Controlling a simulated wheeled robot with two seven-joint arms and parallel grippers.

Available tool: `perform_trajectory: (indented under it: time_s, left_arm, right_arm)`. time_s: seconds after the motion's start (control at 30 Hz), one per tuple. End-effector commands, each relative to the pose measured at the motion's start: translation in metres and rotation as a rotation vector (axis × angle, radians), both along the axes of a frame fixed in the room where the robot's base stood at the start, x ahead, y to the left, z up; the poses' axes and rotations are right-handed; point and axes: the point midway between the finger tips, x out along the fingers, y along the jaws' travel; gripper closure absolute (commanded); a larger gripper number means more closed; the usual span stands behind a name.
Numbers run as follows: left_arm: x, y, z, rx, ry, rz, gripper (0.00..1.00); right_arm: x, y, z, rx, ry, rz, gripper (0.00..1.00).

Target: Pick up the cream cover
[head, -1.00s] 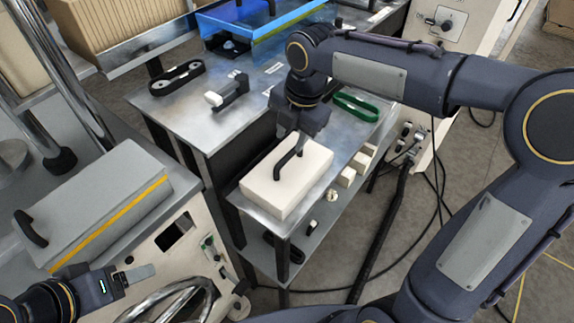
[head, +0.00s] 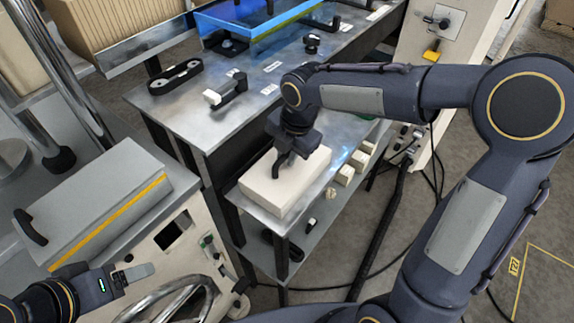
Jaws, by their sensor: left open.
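The cream cover (head: 262,191) is a cream block with a dark handle on top. It lies flat on the lower metal shelf in the middle of the head view. My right gripper (head: 285,160) is directly over the cover at its handle and hides much of it. I cannot tell whether its fingers are closed around the handle. My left gripper (head: 133,274) is open and empty at the lower left, well away from the cover.
A grey box with a yellow stripe (head: 105,200) and black handle stands at left. Small cream blocks (head: 345,175) sit right of the cover. The metal bench (head: 190,112) behind holds a black belt part (head: 177,77) and a blue tray (head: 262,42). A chrome handwheel (head: 185,300) is in front.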

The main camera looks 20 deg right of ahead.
Motion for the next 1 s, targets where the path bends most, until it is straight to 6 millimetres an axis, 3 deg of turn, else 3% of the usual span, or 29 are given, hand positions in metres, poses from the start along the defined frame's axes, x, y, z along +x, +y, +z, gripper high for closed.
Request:
perform_trajectory:
  time_s: [0.13, 0.57, 0.77, 1.0]
  left_arm:
    - [0.000, 0.000, 0.000, 0.000, 0.000, 0.000, 0.29]
    - [0.000, 0.000, 0.001, 0.000, 0.000, 0.000, 0.29]
    - [0.000, 0.000, 0.003, 0.000, 0.000, 0.000, 0.29]
    - [0.000, 0.000, -0.001, 0.000, 0.000, 0.000, 0.29]
  right_arm:
    - [0.000, 0.000, 0.000, 0.000, 0.000, 0.000, 1.00]
    - [0.001, 0.000, 0.008, 0.001, -0.003, -0.001, 1.00]
    - [0.000, 0.000, 0.037, 0.002, -0.007, -0.001, 1.00]
    - [-0.045, 0.008, 0.088, 0.002, -0.010, 0.001, 1.00]
